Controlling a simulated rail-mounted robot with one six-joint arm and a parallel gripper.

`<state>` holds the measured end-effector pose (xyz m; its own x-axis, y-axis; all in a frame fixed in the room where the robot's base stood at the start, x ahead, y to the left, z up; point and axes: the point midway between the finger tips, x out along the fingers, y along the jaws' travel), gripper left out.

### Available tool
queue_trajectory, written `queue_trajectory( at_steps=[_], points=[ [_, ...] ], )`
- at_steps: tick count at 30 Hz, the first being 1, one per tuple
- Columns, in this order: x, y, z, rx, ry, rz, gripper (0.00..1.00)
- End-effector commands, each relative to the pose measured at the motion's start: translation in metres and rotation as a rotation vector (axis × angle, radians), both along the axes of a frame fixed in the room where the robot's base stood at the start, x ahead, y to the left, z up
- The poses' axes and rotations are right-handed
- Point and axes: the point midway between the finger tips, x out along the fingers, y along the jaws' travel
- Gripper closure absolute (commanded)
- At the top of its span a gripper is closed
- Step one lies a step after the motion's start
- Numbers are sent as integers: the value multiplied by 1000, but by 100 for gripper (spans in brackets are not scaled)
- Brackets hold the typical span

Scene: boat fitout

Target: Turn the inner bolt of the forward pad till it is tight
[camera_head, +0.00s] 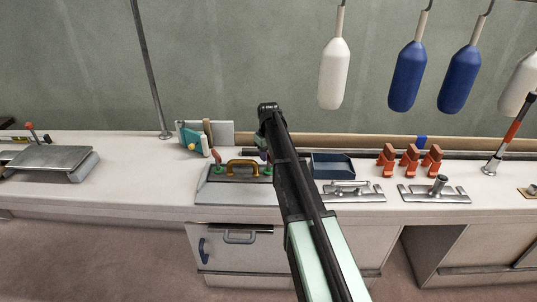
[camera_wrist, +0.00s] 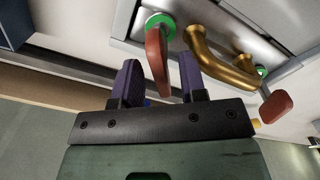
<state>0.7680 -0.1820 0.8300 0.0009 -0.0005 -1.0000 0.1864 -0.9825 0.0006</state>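Two metal plates lie on the bench right of my arm in the head view. The nearer one to my arm (camera_head: 352,191) carries a low cleat-like fitting. The other plate (camera_head: 455,193) carries a short upright post (camera_head: 438,184). I cannot tell which is the forward pad, and bolts are too small to make out. My gripper (camera_wrist: 160,80) is open in the wrist view, its two purple fingers apart. A red lever (camera_wrist: 156,62) on a green ring (camera_wrist: 160,22) shows between them; no clear contact is visible. In the head view my arm largely hides the gripper.
A brass handle (camera_head: 242,163) and a second red lever (camera_wrist: 276,106) sit on the metal hatch (camera_head: 220,185). A blue tray (camera_head: 333,166) and several orange blocks (camera_head: 410,160) stand behind the plates. White and blue fenders (camera_head: 406,76) hang above.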

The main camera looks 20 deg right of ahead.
Motion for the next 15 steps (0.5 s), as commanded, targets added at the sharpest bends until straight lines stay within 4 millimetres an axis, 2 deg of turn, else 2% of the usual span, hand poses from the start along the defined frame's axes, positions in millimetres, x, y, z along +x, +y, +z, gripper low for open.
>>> queue_trajectory(
  at_steps=[8, 11, 15],
  points=[
    [0, 0, 3, 0, 1, 1, 62],
    [0, 0, 16, 0, 1, 1, 62],
    [0, 0, 48, 0, 1, 1, 62]
  ],
)
